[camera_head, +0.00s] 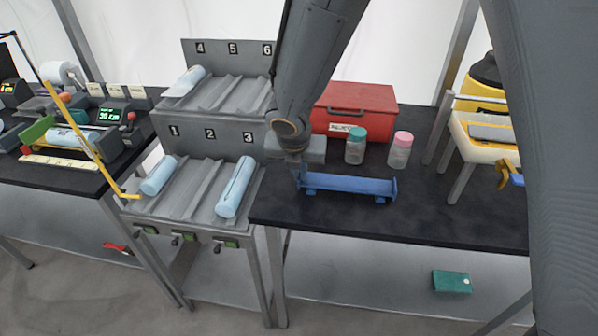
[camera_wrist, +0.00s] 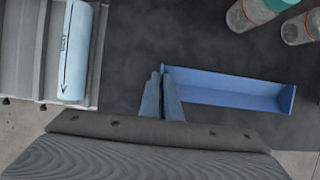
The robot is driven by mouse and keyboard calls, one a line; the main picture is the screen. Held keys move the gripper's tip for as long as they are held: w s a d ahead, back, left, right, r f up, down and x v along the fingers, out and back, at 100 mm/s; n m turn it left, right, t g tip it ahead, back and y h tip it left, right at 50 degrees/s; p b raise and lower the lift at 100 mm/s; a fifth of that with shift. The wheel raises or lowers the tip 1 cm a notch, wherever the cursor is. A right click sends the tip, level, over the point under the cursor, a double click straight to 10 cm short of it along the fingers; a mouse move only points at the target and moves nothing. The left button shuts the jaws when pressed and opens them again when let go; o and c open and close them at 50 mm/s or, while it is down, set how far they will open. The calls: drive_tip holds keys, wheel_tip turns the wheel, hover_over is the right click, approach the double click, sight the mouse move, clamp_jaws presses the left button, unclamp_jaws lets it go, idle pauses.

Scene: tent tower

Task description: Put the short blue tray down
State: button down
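The short blue tray (camera_head: 348,185) is a long, shallow trough with raised end plates and small feet. It is level, over the black table near its front edge. I cannot tell whether its feet touch the top. My gripper (camera_head: 300,176) is at the tray's left end, pointing down. In the wrist view, the fingers (camera_wrist: 161,92) are close together around the left end plate, and the empty tray (camera_wrist: 225,88) stretches out to the right. The exact contact at the fingertips is partly hidden.
Behind the tray stand a red toolbox (camera_head: 358,107), a green-lidded jar (camera_head: 355,148) and a pink-lidded jar (camera_head: 400,152). To the left is a grey numbered rack (camera_head: 205,190) with light blue rolls.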

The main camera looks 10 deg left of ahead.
drive_tip(key=shift+f, duration=0.1)
drive_tip(key=c, duration=2)
unclamp_jaws()
